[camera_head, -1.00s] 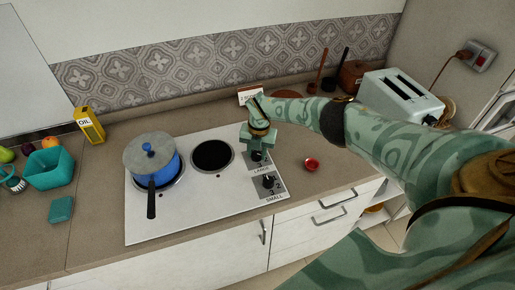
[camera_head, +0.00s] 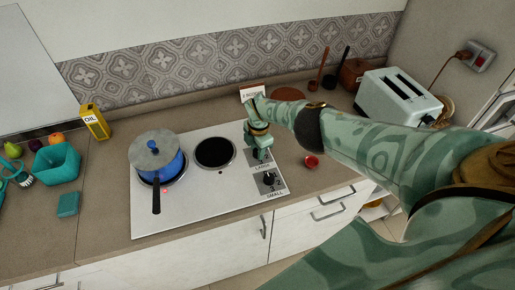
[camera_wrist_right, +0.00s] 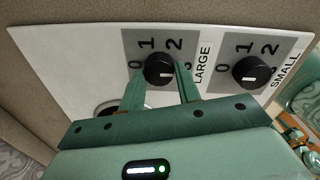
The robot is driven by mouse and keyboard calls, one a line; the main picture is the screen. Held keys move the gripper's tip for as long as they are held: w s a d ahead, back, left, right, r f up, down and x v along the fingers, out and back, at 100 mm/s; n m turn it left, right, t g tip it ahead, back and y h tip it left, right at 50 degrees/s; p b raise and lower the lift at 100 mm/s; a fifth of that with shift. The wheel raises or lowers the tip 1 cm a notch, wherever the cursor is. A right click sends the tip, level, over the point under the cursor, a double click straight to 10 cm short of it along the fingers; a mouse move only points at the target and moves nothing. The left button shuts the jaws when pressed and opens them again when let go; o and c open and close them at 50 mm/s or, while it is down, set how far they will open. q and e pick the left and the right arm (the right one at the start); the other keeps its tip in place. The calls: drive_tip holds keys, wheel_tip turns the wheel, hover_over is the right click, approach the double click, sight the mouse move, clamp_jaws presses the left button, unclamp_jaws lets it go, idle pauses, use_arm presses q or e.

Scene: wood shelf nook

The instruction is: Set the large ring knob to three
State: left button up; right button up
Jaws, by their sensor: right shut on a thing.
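The large ring knob (camera_wrist_right: 160,70) is a round black knob on a grey plate marked 0, 1, 2, 3 and LARGE. My right gripper (camera_head: 261,152) comes down over it from above. In the right wrist view, its two green fingers sit on either side of the knob, shut on it. The finger on the right partly covers the 3. A pale mark shows on the knob, but I cannot tell its exact setting. My left gripper is not in view.
The small ring knob (camera_head: 269,179) is close beside, nearer the front. A blue pot (camera_head: 170,167) with a grey lid stands on the left ring; the right ring (camera_head: 215,152) is bare. A small red item (camera_head: 311,161) and a toaster (camera_head: 398,97) are to the right.

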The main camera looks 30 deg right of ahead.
drive_tip(key=shift+w+r+m, duration=0.1)
drive_tip(key=shift+m, duration=0.2)
idle(0.4)
drive_tip(key=o, duration=1)
drive_tip(key=r+p, duration=1)
drive_tip(key=p, duration=0.1)
drive_tip(key=s+r+p, duration=0.1)
drive_tip(key=r+p, duration=0.5)
drive_tip(key=shift+r, duration=0.1)
